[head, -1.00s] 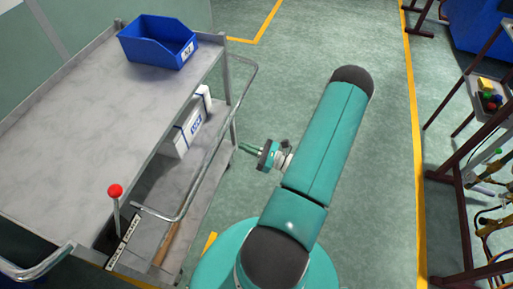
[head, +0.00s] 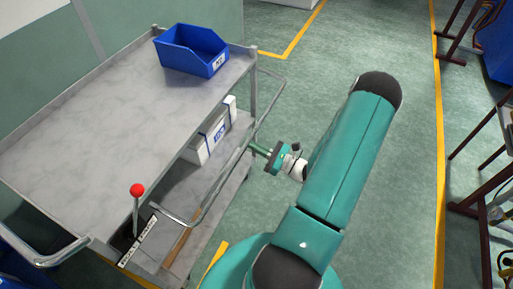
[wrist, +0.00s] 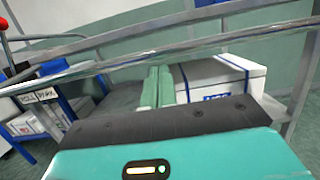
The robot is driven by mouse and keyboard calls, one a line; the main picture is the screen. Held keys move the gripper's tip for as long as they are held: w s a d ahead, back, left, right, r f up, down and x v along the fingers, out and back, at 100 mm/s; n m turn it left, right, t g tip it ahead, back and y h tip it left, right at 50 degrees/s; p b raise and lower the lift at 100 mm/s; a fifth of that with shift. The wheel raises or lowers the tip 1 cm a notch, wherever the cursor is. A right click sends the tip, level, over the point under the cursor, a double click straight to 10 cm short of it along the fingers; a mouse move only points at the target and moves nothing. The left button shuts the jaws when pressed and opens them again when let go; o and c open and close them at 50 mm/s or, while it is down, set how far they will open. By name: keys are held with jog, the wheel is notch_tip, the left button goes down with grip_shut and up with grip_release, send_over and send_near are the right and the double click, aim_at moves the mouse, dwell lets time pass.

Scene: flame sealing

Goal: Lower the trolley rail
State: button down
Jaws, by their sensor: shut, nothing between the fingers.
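The trolley rail (head: 225,172) is a bent metal tube sticking out along the right side of the grey trolley (head: 110,120). It stands raised, about level with the top shelf. In the wrist view, the rail (wrist: 215,42) crosses the picture just above my fingertips. My gripper (head: 257,148) is shut and empty, with its green fingers pointing at the rail; I cannot tell whether they touch it. The closed fingers also show in the wrist view (wrist: 157,88). A lever with a red knob (head: 137,190) stands at the trolley's near corner, beside a labelled plate (head: 137,243).
A blue bin (head: 190,52) sits on the trolley's top shelf. A white box (head: 208,135) with blue straps lies on the lower shelf. Open green floor (head: 300,70) lies right of the trolley, up to a yellow line (head: 440,150). Dark red frames (head: 480,190) stand beyond it.

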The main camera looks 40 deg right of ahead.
notch_tip(320, 180, up, 6)
jog(key=g+h, duration=0.1)
jog(key=g, duration=0.1)
jog(key=shift+s+d+g, duration=0.15)
jog(key=shift+s+g, duration=0.15)
jog(key=shift+s, duration=0.05)
dwell(0.4)
jog(key=f+v, duration=0.2)
jog(key=v, duration=0.9)
jog(key=shift+s+f, duration=0.2)
jog(key=shift+f, duration=0.05)
